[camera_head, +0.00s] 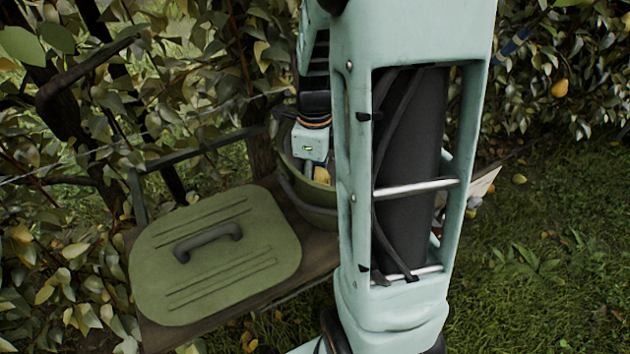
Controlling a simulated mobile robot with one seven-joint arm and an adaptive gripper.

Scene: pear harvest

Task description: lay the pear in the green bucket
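The green bucket (312,214) stands on a wooden bench, partly hidden behind my own arm. A small yellow patch, likely the pear (322,175), shows inside the bucket's mouth. My gripper (309,146) points down over the bucket's opening, just above and to the left of this patch. Its fingers are hidden, so I cannot tell whether they are open or touch the pear.
A green lid (190,285) with a dark handle lies on the bench (165,335), left of the bucket. Leafy branches crowd the left and back. A yellow fruit (559,88) hangs at the upper right. Grass (560,260) is open at the right.

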